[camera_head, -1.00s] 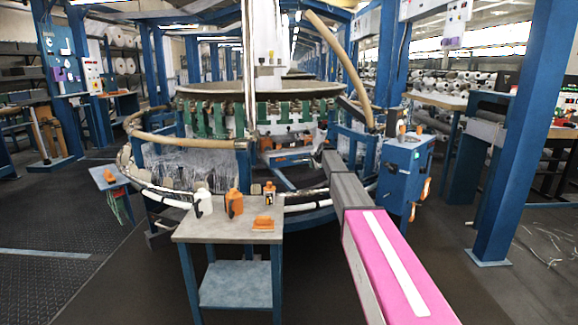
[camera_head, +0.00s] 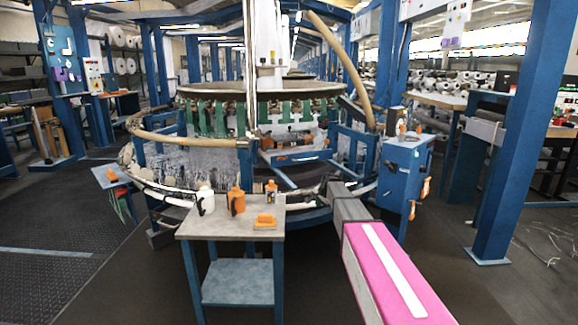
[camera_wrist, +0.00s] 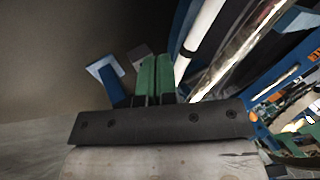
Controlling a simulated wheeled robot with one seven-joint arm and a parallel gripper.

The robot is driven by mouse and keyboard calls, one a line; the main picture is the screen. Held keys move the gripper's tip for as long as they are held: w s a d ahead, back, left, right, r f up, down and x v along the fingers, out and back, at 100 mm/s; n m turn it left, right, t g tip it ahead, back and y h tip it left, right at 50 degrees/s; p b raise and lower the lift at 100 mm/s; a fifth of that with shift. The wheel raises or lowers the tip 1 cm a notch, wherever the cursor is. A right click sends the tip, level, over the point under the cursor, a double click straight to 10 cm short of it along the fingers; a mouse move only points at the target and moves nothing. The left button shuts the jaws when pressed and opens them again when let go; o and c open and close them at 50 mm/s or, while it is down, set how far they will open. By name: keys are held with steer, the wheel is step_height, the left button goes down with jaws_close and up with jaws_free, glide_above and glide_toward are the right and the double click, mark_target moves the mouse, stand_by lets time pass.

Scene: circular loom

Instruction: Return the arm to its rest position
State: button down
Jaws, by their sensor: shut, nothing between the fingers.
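My gripper (camera_wrist: 154,76) shows in the wrist view as two green fingers side by side, shut with nothing between them. My arm, a pink link with a white stripe and a short grey part, reaches in from the lower right of the head view. My gripper is not visible there. The circular loom (camera_head: 245,95), with its green parts under a wide round rim, stands behind the table and the arm. Parts of a blue frame and a white tube fill the right side of the wrist view.
A small table (camera_head: 222,228) stands left of my arm with a white bottle (camera_head: 205,201), an orange bottle (camera_head: 236,200) and an orange item (camera_head: 264,221) on it. A blue cabinet (camera_head: 402,180) and a blue post (camera_head: 515,140) stand to the right. The left floor is open.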

steer(key=s+d+f+n+g, duration=0.1)
steer(key=s+f+n+g, duration=0.1)
steer(key=s, duration=1.2)
steer(key=s+d+f+n+g+h, duration=0.1)
steer(key=s+f+n, duration=0.3)
steer(key=s, duration=1)
steer(key=s+d+f+n+g+h, duration=0.1)
steer(key=s+d+f+n+g, duration=0.1)
steer(key=s, duration=1.3)
steer(key=shift+f+n+g, duration=0.4)
steer(key=shift+f, duration=0.35)
steer(key=shift+s+d, duration=0.1)
